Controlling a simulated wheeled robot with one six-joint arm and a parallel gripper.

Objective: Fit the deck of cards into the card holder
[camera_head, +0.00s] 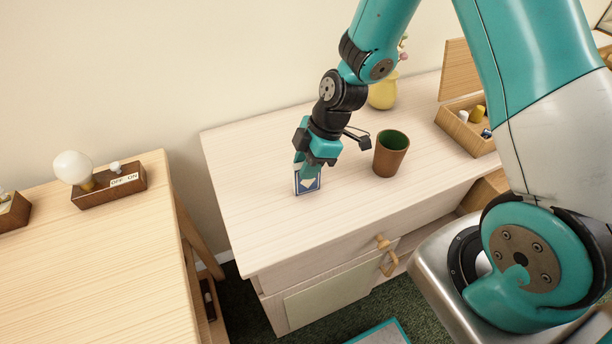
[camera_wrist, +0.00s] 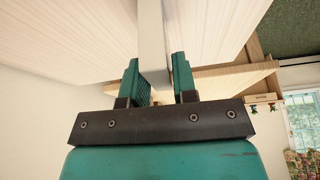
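The deck of cards (camera_head: 308,182) is blue and white and hangs upright below my gripper (camera_head: 306,165), over the pale wood cabinet top. Its lower edge is at or close to the surface; I cannot tell if it touches. In the wrist view, the pale narrow side of the deck (camera_wrist: 152,45) runs between the two teal fingers of my gripper (camera_wrist: 158,75), which are closed around it. I cannot pick out a card holder with certainty in either view.
A brown cup with a green inside (camera_head: 389,158) stands right of the deck. A wooden box with a raised lid (camera_head: 463,138) holds small items at the right, near a yellow vase (camera_head: 383,94). The cabinet top (camera_head: 245,170) is clear left of the deck.

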